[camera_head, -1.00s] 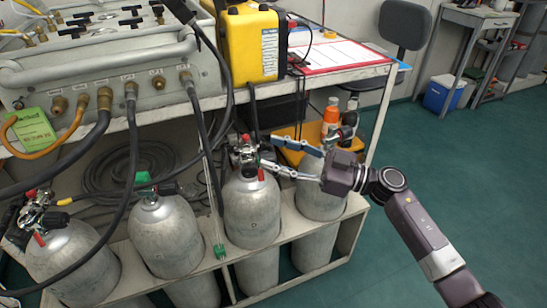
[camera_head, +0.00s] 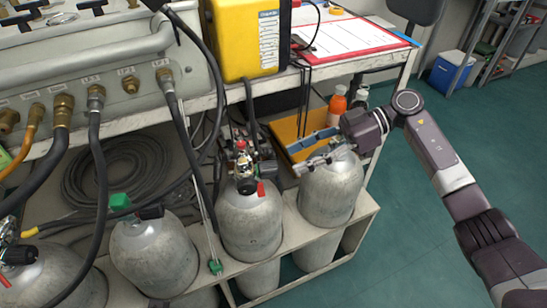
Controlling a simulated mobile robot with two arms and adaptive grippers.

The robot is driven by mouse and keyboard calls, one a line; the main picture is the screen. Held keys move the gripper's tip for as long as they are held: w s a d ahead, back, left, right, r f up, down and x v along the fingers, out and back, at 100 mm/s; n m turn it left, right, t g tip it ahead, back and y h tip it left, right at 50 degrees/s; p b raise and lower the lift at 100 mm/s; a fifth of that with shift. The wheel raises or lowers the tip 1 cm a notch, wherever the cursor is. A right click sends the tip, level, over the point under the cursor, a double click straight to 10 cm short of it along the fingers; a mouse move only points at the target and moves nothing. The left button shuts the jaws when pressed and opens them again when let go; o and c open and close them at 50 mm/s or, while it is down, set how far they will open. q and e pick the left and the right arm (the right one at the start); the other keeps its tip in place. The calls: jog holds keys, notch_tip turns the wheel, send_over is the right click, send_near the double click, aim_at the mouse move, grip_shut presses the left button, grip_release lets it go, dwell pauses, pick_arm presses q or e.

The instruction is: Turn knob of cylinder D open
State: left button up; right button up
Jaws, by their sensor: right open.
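Several grey cylinders stand in a low rack (camera_head: 368,207); I cannot read their letters, so I cannot tell which is D. The rightmost cylinder (camera_head: 330,195) has its top and valve largely hidden by my right gripper (camera_head: 295,158). That gripper is open and empty, its blue-grey fingers pointing left across the cylinder's top. Left of its fingertips, with a gap, stands the neighbouring cylinder (camera_head: 250,222), whose valve (camera_head: 243,170) carries red and black parts. My left gripper is not in view.
An orange-capped bottle (camera_head: 337,105) stands behind my gripper. Open floor lies right.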

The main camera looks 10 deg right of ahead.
aim_at(275, 168)
pick_arm(q)
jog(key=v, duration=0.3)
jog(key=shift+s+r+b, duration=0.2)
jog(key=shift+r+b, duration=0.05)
jog(key=shift+b, duration=0.15)
pick_arm(e)
jog(key=x, duration=0.7)
jog(key=shift+s+r, duration=0.1)
jog(key=shift+s, duration=0.1)
jog(key=c, duration=1.2)
